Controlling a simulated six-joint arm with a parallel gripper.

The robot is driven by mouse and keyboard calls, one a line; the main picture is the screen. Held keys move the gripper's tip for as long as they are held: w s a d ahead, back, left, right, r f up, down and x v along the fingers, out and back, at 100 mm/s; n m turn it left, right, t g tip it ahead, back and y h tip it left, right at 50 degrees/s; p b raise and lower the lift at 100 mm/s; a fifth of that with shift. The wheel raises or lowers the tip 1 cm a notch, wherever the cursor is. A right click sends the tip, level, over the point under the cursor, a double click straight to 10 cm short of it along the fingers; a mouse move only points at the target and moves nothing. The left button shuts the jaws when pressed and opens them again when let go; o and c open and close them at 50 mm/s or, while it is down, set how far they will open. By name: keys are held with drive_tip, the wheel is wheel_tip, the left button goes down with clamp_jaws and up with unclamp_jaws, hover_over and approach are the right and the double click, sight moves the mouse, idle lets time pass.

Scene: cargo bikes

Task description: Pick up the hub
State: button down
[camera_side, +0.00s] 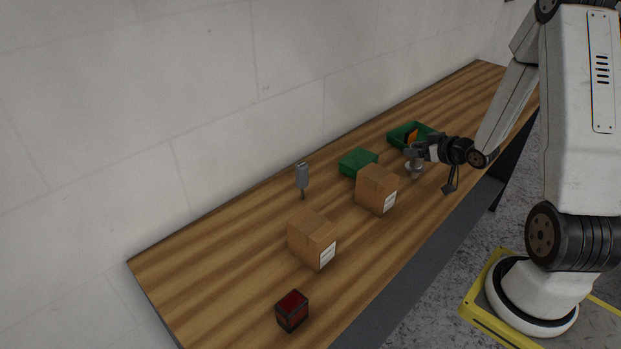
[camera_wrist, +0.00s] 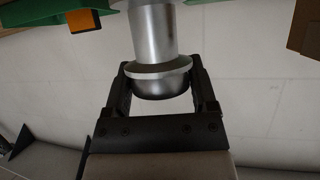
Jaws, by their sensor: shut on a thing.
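The hub (camera_wrist: 155,40) is a silvery metal cylinder with a wide flange, seen large in the wrist view. My gripper (camera_wrist: 160,80) is shut on it, with one black finger on each side near the flange. In the side view the hub (camera_side: 414,170) is small and grey, at my gripper (camera_side: 411,153), over the wooden table behind a cardboard box. Whether the hub touches the table I cannot tell.
A green bin (camera_side: 397,133) with an orange thing stands close behind my gripper. A green box (camera_side: 358,162), cardboard boxes (camera_side: 370,188) (camera_side: 308,240), a grey tool (camera_side: 302,177) and a dark red box (camera_side: 292,311) stand along the wooden table (camera_side: 215,255). A wall runs behind.

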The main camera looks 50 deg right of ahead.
drive_tip(key=shift+r, duration=4.15)
